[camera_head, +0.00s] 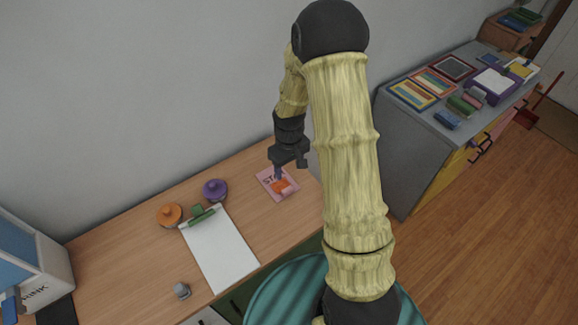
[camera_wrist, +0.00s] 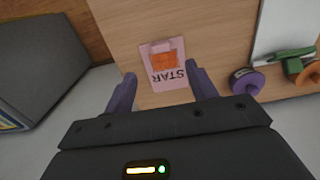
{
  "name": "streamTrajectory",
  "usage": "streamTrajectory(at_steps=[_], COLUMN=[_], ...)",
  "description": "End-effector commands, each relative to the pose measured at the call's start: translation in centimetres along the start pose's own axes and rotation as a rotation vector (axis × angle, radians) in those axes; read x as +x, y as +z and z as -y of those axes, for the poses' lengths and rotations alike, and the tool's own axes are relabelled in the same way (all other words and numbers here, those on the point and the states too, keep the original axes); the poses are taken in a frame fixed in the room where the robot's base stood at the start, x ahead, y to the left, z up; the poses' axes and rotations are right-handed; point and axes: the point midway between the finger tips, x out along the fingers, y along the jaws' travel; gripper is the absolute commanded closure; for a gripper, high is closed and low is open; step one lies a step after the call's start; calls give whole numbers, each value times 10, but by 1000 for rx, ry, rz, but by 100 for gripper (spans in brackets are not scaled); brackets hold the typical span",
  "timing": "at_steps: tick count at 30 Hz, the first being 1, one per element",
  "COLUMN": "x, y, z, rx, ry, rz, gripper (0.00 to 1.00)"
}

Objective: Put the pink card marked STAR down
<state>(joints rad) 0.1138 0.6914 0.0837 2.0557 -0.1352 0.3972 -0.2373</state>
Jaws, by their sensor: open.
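The pink card marked STAR (camera_head: 290,194) lies flat on the wooden desk top, near its right end. It carries an orange shape and dark letters. In the wrist view the card (camera_wrist: 173,88) shows just beyond and between my fingertips, with its letters upside down. My gripper (camera_head: 280,172) is above the card in the head view and partly covers it. In the wrist view my gripper (camera_wrist: 162,88) has its two purple fingers spread wide with nothing held between them. I cannot tell the exact height of the fingers over the desk.
A clipboard with white paper (camera_head: 220,250) lies left of the card, with a purple round object (camera_head: 215,189) and an orange one (camera_head: 169,214) behind it. A small grey object (camera_head: 182,291) is nearer the front. A grey cabinet (camera_head: 400,150) stands at right. Bare desk surrounds the card.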

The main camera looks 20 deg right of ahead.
Motion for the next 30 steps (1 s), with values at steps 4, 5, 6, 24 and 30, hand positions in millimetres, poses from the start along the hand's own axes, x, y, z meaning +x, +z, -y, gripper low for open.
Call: streamTrajectory(at_steps=[4,5,6,24,30], x=[-5,-8,-14,-143,-152], y=[2,3,5,113,131], z=[1,2,3,57,65], rx=[5,8,15,273,312], ry=[3,5,8,42,37], rz=[-5,-8,-14,-203,-228], gripper=[43,43,43,43,43])
